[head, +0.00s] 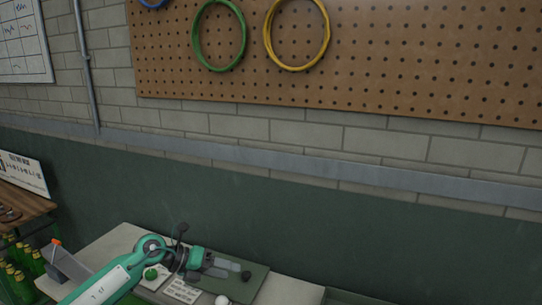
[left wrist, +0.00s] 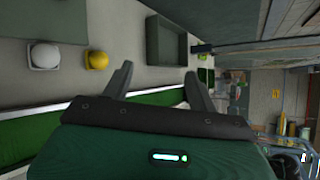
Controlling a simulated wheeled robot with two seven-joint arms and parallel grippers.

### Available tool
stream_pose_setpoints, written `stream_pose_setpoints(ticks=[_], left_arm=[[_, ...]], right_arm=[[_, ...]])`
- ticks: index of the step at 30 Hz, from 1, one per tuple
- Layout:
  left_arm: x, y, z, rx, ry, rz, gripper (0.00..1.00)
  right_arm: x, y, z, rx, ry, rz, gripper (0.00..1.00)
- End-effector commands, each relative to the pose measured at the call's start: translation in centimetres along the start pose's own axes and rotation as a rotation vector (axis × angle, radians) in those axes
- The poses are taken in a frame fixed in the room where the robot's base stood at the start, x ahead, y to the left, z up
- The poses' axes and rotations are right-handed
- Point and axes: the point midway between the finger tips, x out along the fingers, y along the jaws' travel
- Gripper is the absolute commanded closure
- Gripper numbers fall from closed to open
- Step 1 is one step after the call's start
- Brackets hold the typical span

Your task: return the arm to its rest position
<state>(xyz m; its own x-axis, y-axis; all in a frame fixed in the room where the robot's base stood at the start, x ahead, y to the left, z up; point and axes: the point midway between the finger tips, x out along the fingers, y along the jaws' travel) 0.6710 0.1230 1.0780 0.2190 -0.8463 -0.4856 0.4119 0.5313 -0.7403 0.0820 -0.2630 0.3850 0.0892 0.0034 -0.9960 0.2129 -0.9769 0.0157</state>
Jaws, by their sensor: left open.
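My left arm, green and grey, reaches in from the lower left of the head view over a pale table (head: 120,240). Its gripper (head: 228,268) is small in that view, in front of a dark green panel or tray (head: 255,285). In the left wrist view the two dark fingers of the gripper (left wrist: 158,86) stand well apart with nothing between them. My right gripper is in neither view.
A green ball (head: 150,273) and a white ball (head: 221,300) are close to the left arm. The wrist view shows a white ball (left wrist: 45,56), a yellow ball (left wrist: 97,60) and a green tray (left wrist: 182,45). Green bottles (head: 18,283) stand at far left.

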Motion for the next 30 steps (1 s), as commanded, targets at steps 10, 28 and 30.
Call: stream_pose_setpoints(ticks=[10,28,30], left_arm=[[1.9,-8.9,-1.1,-0.417,-0.515,-0.546,0.41],[-6.2,3.4,-14.6,-1.723,-1.337,-0.576,0.41],[-6.6,4.9,-18.4,-1.892,-1.396,-0.491,0.41]], right_arm=[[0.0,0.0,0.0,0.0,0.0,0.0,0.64],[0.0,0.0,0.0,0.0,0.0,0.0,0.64],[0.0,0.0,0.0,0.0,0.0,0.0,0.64]])
